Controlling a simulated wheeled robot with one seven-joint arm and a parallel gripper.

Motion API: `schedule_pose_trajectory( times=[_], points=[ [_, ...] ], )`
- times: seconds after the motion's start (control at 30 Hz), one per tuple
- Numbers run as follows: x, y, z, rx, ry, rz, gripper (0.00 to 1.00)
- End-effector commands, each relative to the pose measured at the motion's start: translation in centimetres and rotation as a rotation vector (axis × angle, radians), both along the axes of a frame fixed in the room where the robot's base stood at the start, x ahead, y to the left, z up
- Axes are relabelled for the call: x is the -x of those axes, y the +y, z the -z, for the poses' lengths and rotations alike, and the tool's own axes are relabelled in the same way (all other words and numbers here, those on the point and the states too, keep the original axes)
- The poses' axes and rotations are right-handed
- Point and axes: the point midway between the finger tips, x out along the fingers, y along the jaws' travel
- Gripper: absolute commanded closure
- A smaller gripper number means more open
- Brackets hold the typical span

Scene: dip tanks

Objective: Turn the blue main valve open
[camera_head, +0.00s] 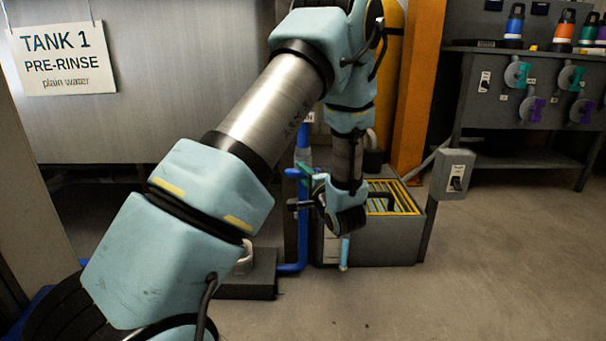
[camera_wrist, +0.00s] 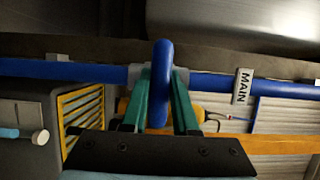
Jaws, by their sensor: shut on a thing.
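The blue main valve's handle (camera_wrist: 161,62) is a thick rounded blue piece, upright in the wrist view and crossing the line of the blue pipe (camera_wrist: 60,69). A grey "MAIN" tag (camera_wrist: 242,86) hangs on the pipe to its right. My gripper (camera_wrist: 163,84) has its two green fingers on either side of the handle, shut on it. In the head view my gripper (camera_head: 301,175) is a small green part beside the upright blue pipe (camera_head: 302,156).
A grey box with a yellow grating (camera_head: 393,199) stands right of my wrist. A grey switch box (camera_head: 455,176) on a post is farther right. Tank 1 (camera_head: 180,90) stands behind my arm at left. The floor at right is clear.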

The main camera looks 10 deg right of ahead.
Motion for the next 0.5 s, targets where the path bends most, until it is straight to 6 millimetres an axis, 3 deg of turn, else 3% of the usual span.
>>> schedule_pose_trajectory(
  times=[0.27, 0.5],
  points=[
    [0.04, -0.03, -0.38, 0.077, 0.017, 0.001, 1.00],
    [0.07, -0.05, -0.64, 0.252, 0.051, 0.001, 1.00]
  ],
)
